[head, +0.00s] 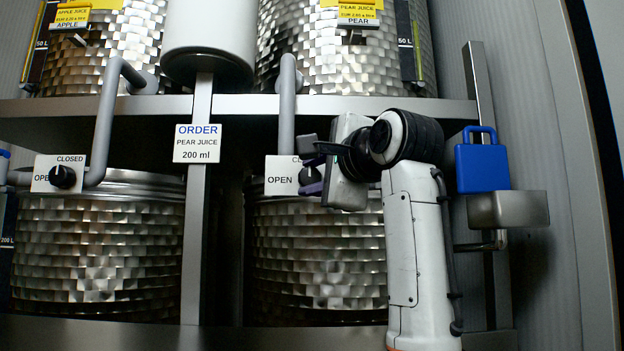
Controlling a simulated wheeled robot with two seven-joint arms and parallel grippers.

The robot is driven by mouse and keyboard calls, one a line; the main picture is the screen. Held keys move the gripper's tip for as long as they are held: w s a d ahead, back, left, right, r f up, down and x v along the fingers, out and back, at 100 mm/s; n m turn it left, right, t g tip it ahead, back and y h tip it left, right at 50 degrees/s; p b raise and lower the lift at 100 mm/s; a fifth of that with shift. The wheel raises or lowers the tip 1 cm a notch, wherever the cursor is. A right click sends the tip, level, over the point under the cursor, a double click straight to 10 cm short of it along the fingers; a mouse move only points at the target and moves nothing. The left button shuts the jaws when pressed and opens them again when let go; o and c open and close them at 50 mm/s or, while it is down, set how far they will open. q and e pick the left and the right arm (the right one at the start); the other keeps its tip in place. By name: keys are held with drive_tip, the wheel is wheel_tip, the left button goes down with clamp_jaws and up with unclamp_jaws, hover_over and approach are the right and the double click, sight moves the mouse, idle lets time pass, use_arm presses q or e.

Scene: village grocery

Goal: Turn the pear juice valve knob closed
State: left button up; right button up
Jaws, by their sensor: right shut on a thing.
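The pear juice valve knob (307,177) is black and sits on a white plate (280,176) below the pear tank (320,60). The plate reads OPEN at its left; the label along its top is mostly hidden by my gripper. My right gripper (309,174) reaches in from the right and is shut on the knob, one finger above and one below. The knob is partly covered, so its exact pointing direction is unclear. My left gripper is not in view.
A similar apple valve knob (62,177) is at the left. An order sign (197,143) reads pear juice 200 ml. Grey pipes (287,105) and a metal shelf beam (240,106) are close by. A blue padlock-shaped object (481,165) stands right of my arm.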

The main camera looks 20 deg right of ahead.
drive_tip(key=shift+f, duration=0.2)
idle(0.4)
drive_tip(key=o, duration=1)
drive_tip(key=shift+r, duration=0.1)
drive_tip(key=shift+o, duration=0.2)
drive_tip(key=shift+s, duration=0.1)
drive_tip(key=s+d+b, duration=0.1)
drive_tip(key=s, duration=0.9)
drive_tip(key=shift+b, duration=0.3)
